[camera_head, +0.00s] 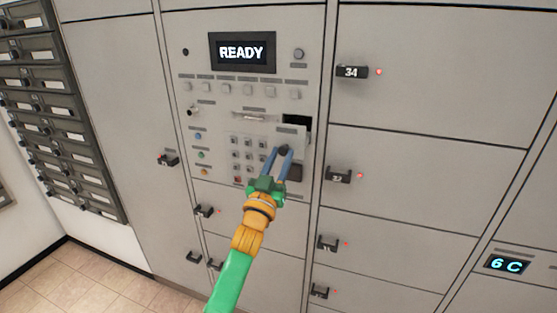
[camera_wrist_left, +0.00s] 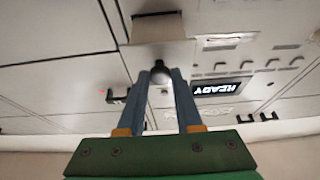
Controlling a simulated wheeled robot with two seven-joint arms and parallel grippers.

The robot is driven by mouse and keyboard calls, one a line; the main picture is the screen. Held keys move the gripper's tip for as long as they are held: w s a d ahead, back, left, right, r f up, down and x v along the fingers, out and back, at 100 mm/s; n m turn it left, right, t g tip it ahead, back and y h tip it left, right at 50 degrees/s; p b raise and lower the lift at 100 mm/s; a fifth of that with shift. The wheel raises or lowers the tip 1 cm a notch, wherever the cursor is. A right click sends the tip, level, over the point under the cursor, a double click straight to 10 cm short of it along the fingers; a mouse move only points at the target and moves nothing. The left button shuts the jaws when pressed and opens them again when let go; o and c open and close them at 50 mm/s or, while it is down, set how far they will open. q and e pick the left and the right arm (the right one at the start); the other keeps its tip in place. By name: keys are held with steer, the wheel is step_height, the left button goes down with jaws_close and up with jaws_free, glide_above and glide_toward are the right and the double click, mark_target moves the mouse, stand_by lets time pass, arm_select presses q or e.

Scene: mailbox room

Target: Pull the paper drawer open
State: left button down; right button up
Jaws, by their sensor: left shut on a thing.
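The paper drawer (camera_head: 291,133) is a light grey front with a dark knob (camera_head: 283,150) on the control panel. A dark opening (camera_head: 297,121) shows just above and behind the front, so the drawer appears to stand out from the panel. My left gripper (camera_head: 283,153) has its blue fingers closed on the knob. In the left wrist view the round dark knob (camera_wrist_left: 160,66) sits between the fingertips, against the drawer front (camera_wrist_left: 157,54). My fingers cover part of the lower front. My right gripper is not in view.
A display reading READY (camera_head: 242,52) is above, with a row of buttons below it. A keypad (camera_head: 248,155) is left of the drawer. Locker doors with dark handles (camera_head: 338,175) surround the panel. Dark mailboxes (camera_head: 58,105) stand at the left. Tiled floor (camera_head: 85,280) is clear.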

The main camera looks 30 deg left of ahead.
arm_select(q)
steer(key=shift+w+a, duration=0.1)
steer(key=shift+w, duration=0.25)
steer(key=c, duration=0.6)
jaws_free()
steer(key=shift+s, duration=0.1)
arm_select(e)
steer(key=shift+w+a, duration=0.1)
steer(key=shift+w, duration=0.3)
arm_select(q)
steer(key=shift+s+f, duration=0.2)
steer(key=b+v, duration=0.2)
steer(key=v, duration=0.4)
steer(key=shift+s, duration=0.4)
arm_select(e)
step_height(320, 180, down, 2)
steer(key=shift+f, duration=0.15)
arm_select(q)
steer(key=shift+w, duration=0.1)
